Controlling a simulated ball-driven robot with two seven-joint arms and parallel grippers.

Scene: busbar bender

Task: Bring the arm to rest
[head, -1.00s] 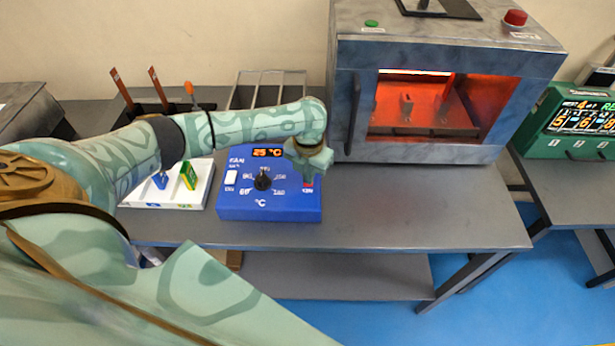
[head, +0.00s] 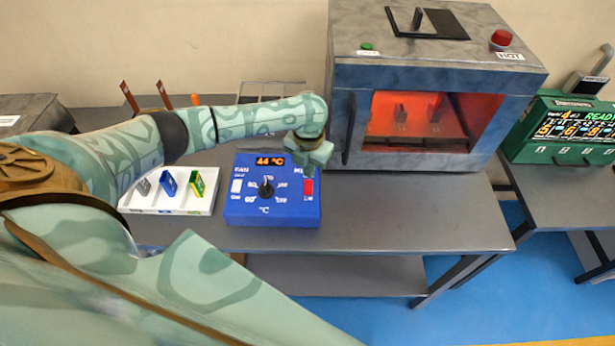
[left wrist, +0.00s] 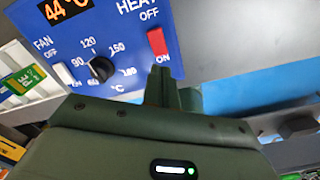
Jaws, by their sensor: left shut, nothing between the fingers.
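My left arm (head: 215,125) reaches across from the left in the head view. Its gripper (head: 316,156) is over the back right corner of the blue control box (head: 290,213). In the left wrist view the fingers (left wrist: 163,88) are shut and empty, just below the red heat switch (left wrist: 157,42) in the picture. They look clear of it, but the exact gap cannot be told. The heat switch also shows in the head view (head: 308,189). The box display (head: 270,160) reads 44 °C. My right gripper is not in view.
An oven (head: 436,112) with an orange-lit window stands right of the gripper on the grey table (head: 400,215). A white tray (head: 165,208) with several coloured pieces lies left of the box. A green device (head: 565,128) stands far right. The table front is clear.

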